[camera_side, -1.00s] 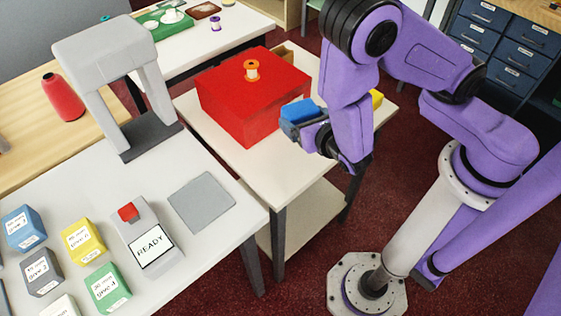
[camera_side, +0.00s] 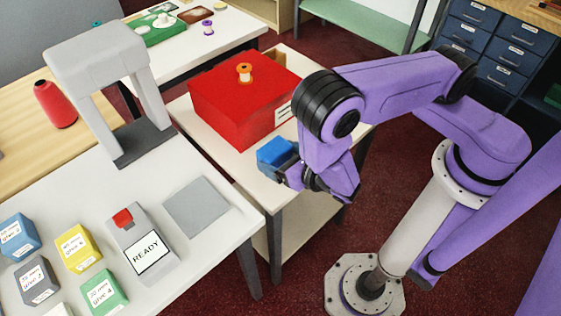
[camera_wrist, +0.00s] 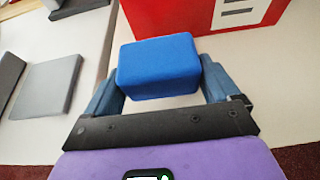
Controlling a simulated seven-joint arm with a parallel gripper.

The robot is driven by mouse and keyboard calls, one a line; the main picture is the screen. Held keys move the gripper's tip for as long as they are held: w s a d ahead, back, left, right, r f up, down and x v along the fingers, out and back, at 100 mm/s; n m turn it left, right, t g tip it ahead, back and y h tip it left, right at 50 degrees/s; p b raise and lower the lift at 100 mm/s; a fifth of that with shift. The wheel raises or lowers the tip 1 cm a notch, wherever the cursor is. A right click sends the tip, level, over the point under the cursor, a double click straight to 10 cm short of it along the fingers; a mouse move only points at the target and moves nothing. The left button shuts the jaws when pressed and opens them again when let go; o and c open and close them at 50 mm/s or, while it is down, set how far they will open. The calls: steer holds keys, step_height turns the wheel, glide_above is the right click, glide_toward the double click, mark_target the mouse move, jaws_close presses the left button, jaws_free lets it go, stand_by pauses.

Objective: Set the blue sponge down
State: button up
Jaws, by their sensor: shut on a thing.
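The blue sponge (camera_side: 276,155) is a small blue block, held between the fingers of my gripper (camera_side: 290,170). In the wrist view the sponge (camera_wrist: 158,68) sits between the two blue-grey fingers of my gripper (camera_wrist: 160,92), which is shut on it. The sponge is over the front part of the white table (camera_side: 235,165), in front of the red box (camera_side: 235,108). Whether its underside touches the tabletop cannot be told. My wrist hides part of the table at the right.
An orange spool (camera_side: 244,72) stands on the red box. To the left, the counter holds a grey flat pad (camera_side: 197,207), a device reading READY (camera_side: 143,250), a grey arch-shaped press (camera_side: 105,85) and several labelled blocks. The white tabletop left of the sponge is clear.

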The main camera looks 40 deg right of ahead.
steer(key=shift+f, duration=1.05)
steer(key=shift+f, duration=0.1)
steer(key=o, duration=0.8)
steer(key=shift+c, duration=0.2)
